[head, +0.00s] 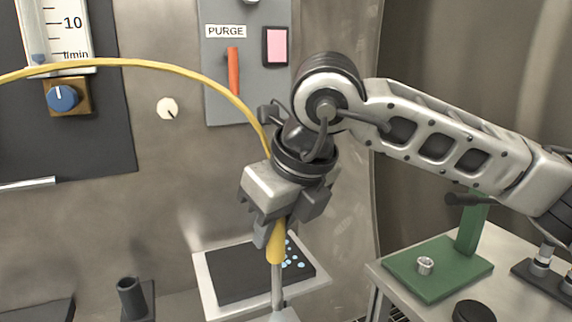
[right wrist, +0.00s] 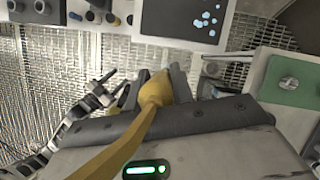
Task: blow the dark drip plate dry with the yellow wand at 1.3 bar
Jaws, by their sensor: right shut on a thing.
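My right gripper (head: 272,228) is shut on the yellow wand (head: 277,247) and holds it upright, its metal tube pointing down in front of the drip plate. The wand also shows between the fingers in the right wrist view (right wrist: 156,92). A yellow hose (head: 150,66) arches from the wand to the left. The dark drip plate (head: 236,275) lies on a pale tray (head: 207,284). Light-blue drops (head: 294,262) show on its right part, and also in the right wrist view (right wrist: 207,22). The wand hides part of the plate.
On the wall are a flow scale with a blue knob (head: 62,97), a small white knob (head: 167,108), and a PURGE panel with an orange lever (head: 233,72). A dark cylinder (head: 131,298) stands left. A side table at right carries a green stand (head: 440,268). No 1.3 bar reading is visible.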

